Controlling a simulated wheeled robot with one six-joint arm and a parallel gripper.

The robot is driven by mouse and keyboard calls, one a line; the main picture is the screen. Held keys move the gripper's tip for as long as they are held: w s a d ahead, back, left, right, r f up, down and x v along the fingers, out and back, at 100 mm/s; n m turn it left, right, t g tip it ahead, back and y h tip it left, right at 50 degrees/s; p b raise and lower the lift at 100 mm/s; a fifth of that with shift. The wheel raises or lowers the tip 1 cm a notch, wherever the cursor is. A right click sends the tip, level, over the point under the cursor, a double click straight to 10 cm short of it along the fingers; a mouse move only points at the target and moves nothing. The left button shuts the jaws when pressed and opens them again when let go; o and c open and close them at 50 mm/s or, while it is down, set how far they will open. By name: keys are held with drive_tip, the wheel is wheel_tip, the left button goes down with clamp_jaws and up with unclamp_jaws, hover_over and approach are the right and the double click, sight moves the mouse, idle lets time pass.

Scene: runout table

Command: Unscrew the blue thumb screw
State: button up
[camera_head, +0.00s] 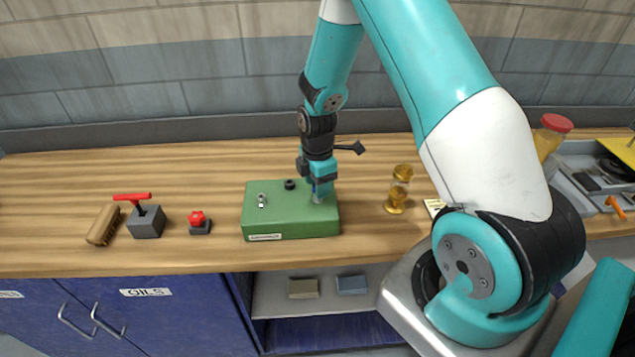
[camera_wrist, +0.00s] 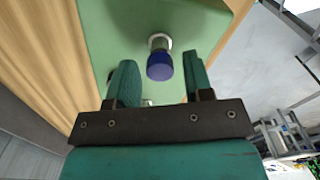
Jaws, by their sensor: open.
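The blue thumb screw (camera_wrist: 160,66) stands on the green box in the wrist view, a blue cap on a pale metal collar. The green box (camera_head: 290,222) sits on the wooden bench in the head view. My gripper (camera_head: 319,194) points down over the box's right part. In the wrist view its jaws (camera_wrist: 159,58) are open, with the blue cap between the fingertips and a visible gap on each side. In the head view the screw is mostly hidden by the gripper.
A silver fitting (camera_head: 262,201) and a black knob (camera_head: 290,184) stand on the same box. Left are a red T-handle block (camera_head: 146,222), a red knob (camera_head: 197,218) and a brown block (camera_head: 103,225). A brass piece (camera_head: 399,190) stands to the right.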

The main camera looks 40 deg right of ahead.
drive_tip(key=m, duration=1.4)
drive_tip(key=shift+m, duration=0.4)
drive_tip(key=m, duration=0.4)
drive_tip(key=shift+m, duration=0.4)
clamp_jaws()
drive_tip(key=n, duration=0.4)
drive_tip(key=shift+n, duration=0.4)
drive_tip(key=shift+n, duration=2.2)
